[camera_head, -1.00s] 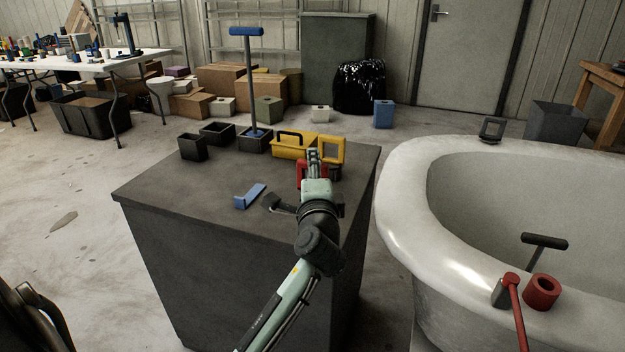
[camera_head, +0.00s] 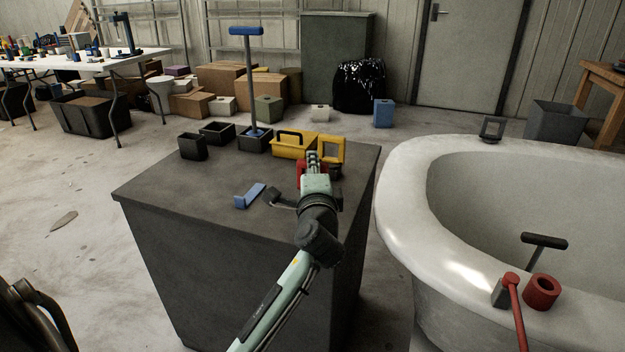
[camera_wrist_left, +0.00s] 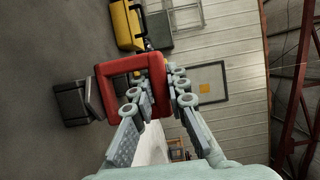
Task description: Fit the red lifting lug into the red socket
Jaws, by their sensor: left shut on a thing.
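The red lifting lug, a square frame with an open middle, shows in the left wrist view (camera_wrist_left: 103,90); only a bit of its red edge (camera_head: 299,174) shows in the head view. My left gripper (camera_head: 314,158) is shut on one side of the frame, over the right part of the dark bench; its fingers (camera_wrist_left: 160,95) also show in the wrist view. I cannot tell whether the lug touches the bench. A red round socket with a hole (camera_head: 542,291) sits on the white mould's rim, at the lower right and well apart from the lug. My right gripper is out of view.
The dark bench (camera_head: 190,205) holds black bins (camera_head: 193,147), a yellow caddy (camera_head: 290,147), a yellow frame (camera_head: 331,147) and a blue bracket (camera_head: 249,196). A red-handled tool (camera_head: 511,285) stands beside the socket. A gap separates bench and mould (camera_head: 405,190).

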